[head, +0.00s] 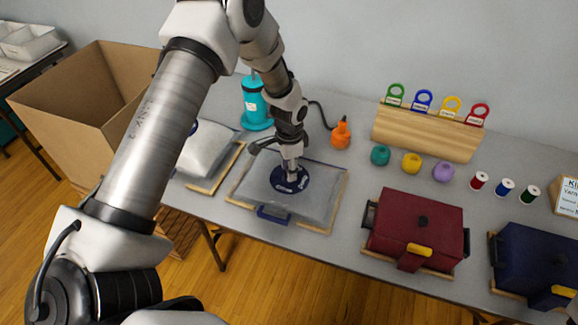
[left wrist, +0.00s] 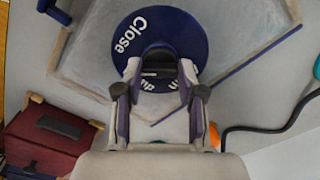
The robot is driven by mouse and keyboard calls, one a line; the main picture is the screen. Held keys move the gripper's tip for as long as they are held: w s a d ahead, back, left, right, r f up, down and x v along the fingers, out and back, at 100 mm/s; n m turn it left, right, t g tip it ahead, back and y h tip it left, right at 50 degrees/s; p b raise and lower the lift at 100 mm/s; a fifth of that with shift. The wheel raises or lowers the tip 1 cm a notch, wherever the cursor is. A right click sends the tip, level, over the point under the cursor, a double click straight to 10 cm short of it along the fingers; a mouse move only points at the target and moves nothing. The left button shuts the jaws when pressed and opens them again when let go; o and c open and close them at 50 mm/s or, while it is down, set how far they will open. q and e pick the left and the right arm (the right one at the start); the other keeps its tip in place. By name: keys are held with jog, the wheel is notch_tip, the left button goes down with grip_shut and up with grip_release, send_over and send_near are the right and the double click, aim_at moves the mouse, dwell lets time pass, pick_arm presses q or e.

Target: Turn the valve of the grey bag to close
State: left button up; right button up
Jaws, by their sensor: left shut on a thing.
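The grey bag (head: 318,190) lies flat in a wooden frame on the table in the head view. Its round dark blue valve (head: 290,187) sits on top; in the left wrist view the valve (left wrist: 195,35) bears the white word "Close". My left gripper (head: 291,175) points down onto the valve from above. In the left wrist view the left gripper's fingers (left wrist: 160,78) are shut on the valve's middle grip, which they partly hide. A blue clip or handle (head: 273,213) is at the bag's front edge. My right gripper is in neither view.
Another pale bag (head: 207,148) lies just left. A teal pump (head: 255,105) and an orange nozzle (head: 341,133) with a black hose stand behind. A maroon box (head: 417,228) and navy box (head: 537,262) are right. A cardboard box (head: 88,100) stands left.

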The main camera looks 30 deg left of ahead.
pick_arm(q)
jog(key=m, duration=0.3)
jog(key=shift+f+m, duration=0.1)
jog(key=shift+m, duration=2.3)
jog(key=shift+s, duration=0.1)
jog(key=o, duration=1.2)
jog(key=shift+c, duration=0.2)
notch_tip(320, 180, up, 12)
